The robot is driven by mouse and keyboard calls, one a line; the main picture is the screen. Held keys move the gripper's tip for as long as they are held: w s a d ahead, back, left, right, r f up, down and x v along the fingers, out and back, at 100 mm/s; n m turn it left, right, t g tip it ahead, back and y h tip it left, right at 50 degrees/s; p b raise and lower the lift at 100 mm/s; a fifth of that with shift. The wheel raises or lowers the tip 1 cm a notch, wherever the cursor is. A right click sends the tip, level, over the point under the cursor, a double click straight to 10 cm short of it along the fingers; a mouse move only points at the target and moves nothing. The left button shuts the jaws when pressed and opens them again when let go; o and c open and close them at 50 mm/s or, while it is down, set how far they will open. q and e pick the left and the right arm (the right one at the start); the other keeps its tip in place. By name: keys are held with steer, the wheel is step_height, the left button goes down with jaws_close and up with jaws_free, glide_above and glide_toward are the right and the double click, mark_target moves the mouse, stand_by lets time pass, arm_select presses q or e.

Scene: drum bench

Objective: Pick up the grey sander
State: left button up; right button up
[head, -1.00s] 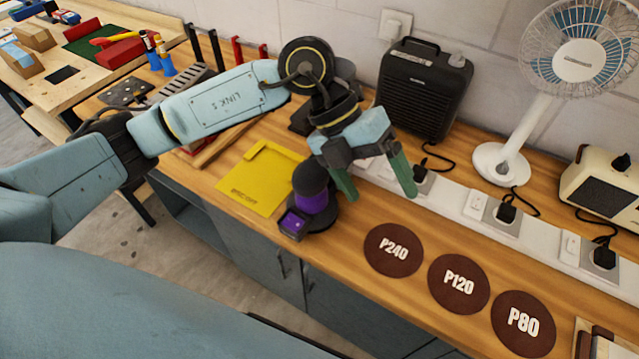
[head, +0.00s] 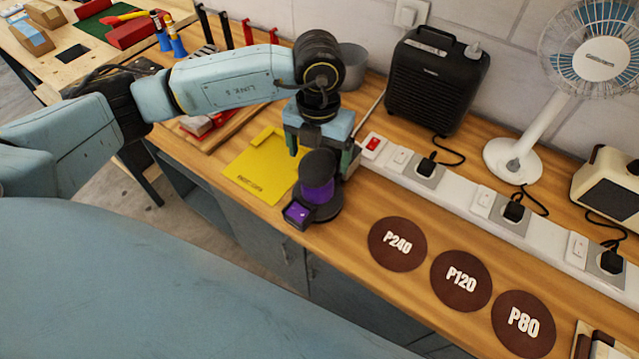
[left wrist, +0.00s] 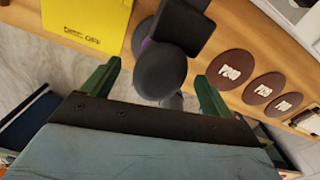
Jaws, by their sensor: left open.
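The grey sander (head: 318,190), dark grey with a purple band and a rounded top knob, stands upright on the wooden bench near its front edge. My left gripper (head: 322,158) is open, pointing down just behind and over the sander's knob. In the left wrist view the knob of the sander (left wrist: 160,72) lies between the two green fingers of my left gripper (left wrist: 157,76), with gaps on both sides. The gripper's hand hides part of the scene behind it, and the knob partly covers the fingers in the head view. My right gripper is in neither view.
A yellow sheet (head: 262,172) lies left of the sander. Brown discs P240 (head: 397,262), P120 (head: 461,300) and P80 (head: 523,343) lie to the right. A white power strip (head: 455,190), black heater (head: 437,82) and white fan (head: 512,157) stand behind.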

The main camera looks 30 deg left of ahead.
arm_select(q)
step_height(320, 180, down, 5)
steer(key=shift+s+p, duration=0.1)
steer(key=shift+p, duration=0.4)
steer(key=c, duration=1.1)
steer(key=shift+r, duration=0.2)
steer(key=shift+c, duration=0.8)
steer(key=shift+r, duration=0.1)
